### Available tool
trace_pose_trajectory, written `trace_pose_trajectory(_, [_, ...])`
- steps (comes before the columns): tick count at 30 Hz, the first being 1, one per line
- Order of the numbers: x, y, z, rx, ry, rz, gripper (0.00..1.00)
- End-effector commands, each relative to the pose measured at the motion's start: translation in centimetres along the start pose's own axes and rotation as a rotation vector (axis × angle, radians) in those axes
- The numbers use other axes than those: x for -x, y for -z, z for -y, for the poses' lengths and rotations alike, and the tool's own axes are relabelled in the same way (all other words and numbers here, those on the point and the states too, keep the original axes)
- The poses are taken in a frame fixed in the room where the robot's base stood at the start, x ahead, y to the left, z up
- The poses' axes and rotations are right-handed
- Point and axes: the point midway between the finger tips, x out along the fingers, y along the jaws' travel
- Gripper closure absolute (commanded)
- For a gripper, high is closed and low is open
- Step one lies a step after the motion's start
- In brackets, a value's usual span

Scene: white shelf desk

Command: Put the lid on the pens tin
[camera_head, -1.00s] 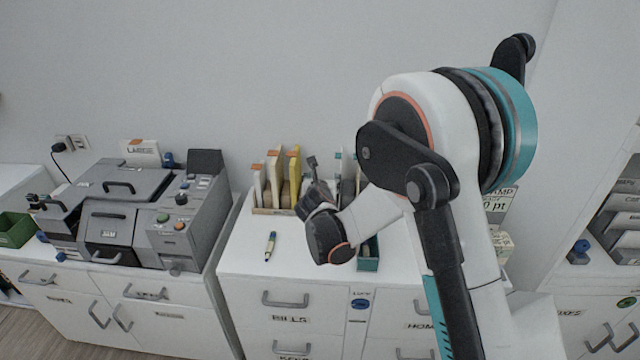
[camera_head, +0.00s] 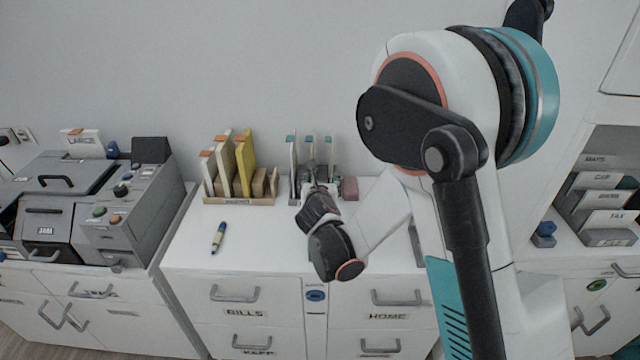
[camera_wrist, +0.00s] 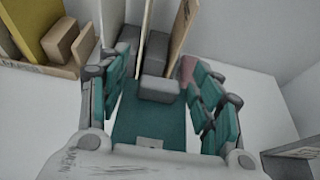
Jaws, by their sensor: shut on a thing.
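My gripper (camera_head: 316,176) reaches over the white desk, at the front of a grey folder holder. In the wrist view my gripper (camera_wrist: 155,105) has its teal finger pads set wide, shut on a flat teal piece (camera_wrist: 150,122) with a small pale mark on its near edge. I cannot tell for sure whether this piece is the lid. In the head view it is hidden by my wrist and fingers. I cannot make out the pens tin in either view. A blue and yellow pen (camera_head: 218,237) lies on the desk to the left.
The grey folder holder (camera_wrist: 158,88) is just beyond the teal piece. A wooden rack (camera_head: 240,199) with upright folders stands left, and a pink block (camera_head: 350,188) right. A grey machine (camera_head: 115,215) stands at the left. The desk front is clear around the pen.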

Motion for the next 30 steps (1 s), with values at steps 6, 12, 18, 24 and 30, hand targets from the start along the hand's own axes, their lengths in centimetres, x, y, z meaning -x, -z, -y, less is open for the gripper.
trace_pose_trajectory(6, [-0.3,0.8,0.0,0.0,0.0,0.0,0.65])
trace_pose_trajectory(12, [-1.0,2.4,0.0,0.0,0.0,0.0,0.65])
trace_pose_trajectory(18, [-1.6,3.7,0.0,0.0,0.0,0.0,0.65])
trace_pose_trajectory(24, [-2.2,5.2,0.0,0.0,0.0,0.0,0.65])
trace_pose_trajectory(30, [-2.4,5.8,0.0,0.0,0.0,0.0,0.65])
